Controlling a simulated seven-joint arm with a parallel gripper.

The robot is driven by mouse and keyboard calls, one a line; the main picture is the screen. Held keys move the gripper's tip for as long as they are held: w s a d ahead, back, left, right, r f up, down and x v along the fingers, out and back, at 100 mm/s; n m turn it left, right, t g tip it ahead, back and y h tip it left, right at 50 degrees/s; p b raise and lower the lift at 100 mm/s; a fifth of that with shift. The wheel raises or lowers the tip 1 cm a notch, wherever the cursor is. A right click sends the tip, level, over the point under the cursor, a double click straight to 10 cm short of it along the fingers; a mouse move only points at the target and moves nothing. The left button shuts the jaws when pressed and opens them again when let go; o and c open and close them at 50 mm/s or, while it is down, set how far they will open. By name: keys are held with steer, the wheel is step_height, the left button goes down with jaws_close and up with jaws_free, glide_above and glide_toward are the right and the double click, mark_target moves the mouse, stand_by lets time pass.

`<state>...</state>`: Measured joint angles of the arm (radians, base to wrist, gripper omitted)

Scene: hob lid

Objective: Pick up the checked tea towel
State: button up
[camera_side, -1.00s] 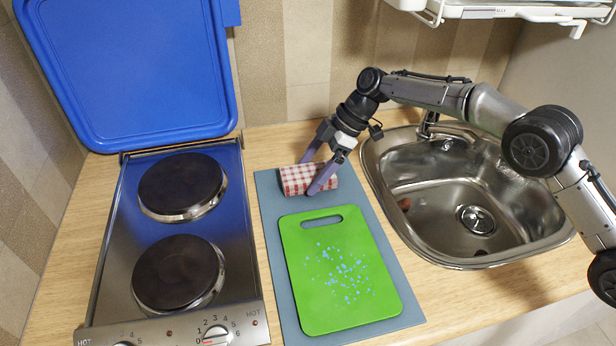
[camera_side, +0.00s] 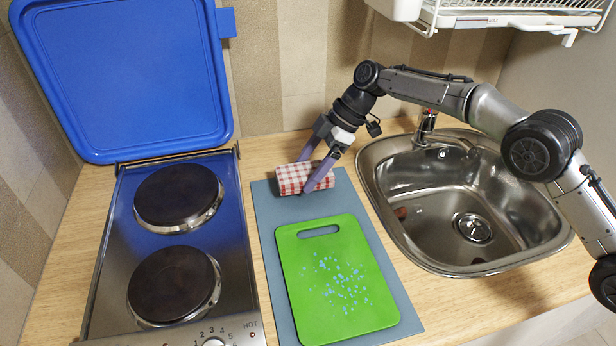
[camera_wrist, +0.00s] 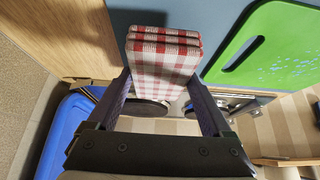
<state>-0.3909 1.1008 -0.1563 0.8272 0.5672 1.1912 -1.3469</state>
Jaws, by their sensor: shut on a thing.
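The red-and-white checked tea towel (camera_side: 292,180) is a folded block at the far end of the grey-blue mat (camera_side: 268,215). My gripper (camera_side: 306,176) reaches down over it, with one purple finger on its near side and the other behind it, its tip hidden. The fingers are shut on the towel. In the wrist view the towel (camera_wrist: 165,58) sits between the two fingers (camera_wrist: 163,88), its folded end pointing away from the wrist. I cannot tell whether its underside touches the mat.
A green cutting board (camera_side: 340,280) with pale blue specks lies on the mat, just nearer than the towel. The hob (camera_side: 170,240) is at left, its blue lid (camera_side: 125,75) raised. A steel sink (camera_side: 450,215) is at right. A dish rack (camera_side: 480,15) hangs above.

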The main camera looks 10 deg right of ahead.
steer(key=s+d+r, duration=0.7)
steer(key=s+r, duration=0.2)
steer(key=s, duration=0.3)
steer(key=shift+d+r, duration=0.2)
steer(key=shift+r, duration=0.2)
